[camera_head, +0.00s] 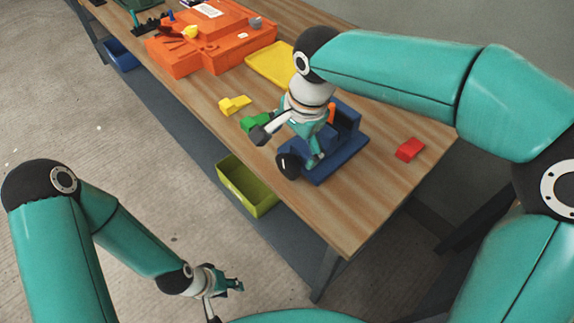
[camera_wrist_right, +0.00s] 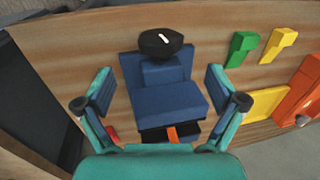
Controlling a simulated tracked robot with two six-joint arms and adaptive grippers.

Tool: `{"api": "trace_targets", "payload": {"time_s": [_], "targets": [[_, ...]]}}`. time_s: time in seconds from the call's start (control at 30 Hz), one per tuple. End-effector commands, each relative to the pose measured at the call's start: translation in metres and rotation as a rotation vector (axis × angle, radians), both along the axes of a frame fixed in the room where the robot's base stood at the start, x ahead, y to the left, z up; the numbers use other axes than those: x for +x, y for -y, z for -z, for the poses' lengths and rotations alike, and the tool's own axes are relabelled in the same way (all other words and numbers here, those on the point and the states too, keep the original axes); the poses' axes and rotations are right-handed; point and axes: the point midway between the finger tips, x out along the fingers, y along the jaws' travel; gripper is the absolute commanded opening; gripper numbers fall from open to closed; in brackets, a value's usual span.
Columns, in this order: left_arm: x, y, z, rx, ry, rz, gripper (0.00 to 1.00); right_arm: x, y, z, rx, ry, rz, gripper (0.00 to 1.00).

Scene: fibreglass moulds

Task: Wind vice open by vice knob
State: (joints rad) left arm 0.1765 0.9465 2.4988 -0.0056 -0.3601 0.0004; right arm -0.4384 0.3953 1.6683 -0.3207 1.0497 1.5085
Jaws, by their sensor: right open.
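The blue vice (camera_head: 347,148) sits on the wooden bench near its front edge. Its black vice knob (camera_head: 288,165) sticks out on the side facing the bench's front edge. In the right wrist view the vice (camera_wrist_right: 165,105) fills the middle and the knob (camera_wrist_right: 161,42), with a white mark, is above it. My right gripper (camera_head: 314,157) is over the vice, partly hiding it. Its fingers (camera_wrist_right: 158,76) are spread on either side of the vice body in that view, with nothing between them gripped. My left gripper (camera_head: 230,287) hangs low, away from the bench; its jaws are too small to read.
A red block (camera_head: 410,149) lies right of the vice; green (camera_head: 254,122) and yellow (camera_head: 234,104) blocks lie left. A yellow tray (camera_head: 270,66) and orange moulds (camera_head: 205,45) stand farther back. A yellow-green bin (camera_head: 247,186) is below the bench edge.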

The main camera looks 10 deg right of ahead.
Motion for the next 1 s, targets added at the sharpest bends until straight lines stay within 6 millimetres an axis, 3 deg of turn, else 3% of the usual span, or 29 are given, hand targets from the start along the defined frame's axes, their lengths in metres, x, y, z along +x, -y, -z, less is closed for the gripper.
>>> {"api": "trace_targets", "payload": {"time_s": [0.2, 0.5, 0.9, 1.0], "targets": [[0.0, 0.0, 0.0, 0.0, 0.0, 0.0, 0.4, 0.007, -0.005, 0.048, -0.002, -0.005, -0.001, 0.95], [0.0, 0.0, -0.001, 0.0, 0.0, 0.0, 0.4, 0.014, -0.011, 0.09, -0.001, -0.003, 0.0, 0.95], [0.0, 0.0, -0.001, 0.0, 0.0, 0.0, 0.4, 0.016, -0.012, 0.097, 0.001, -0.001, 0.0, 0.95], [0.0, 0.0, -0.001, 0.0, 0.0, 0.0, 0.4, 0.016, -0.012, 0.097, 0.001, -0.001, 0.0, 0.8]]}}
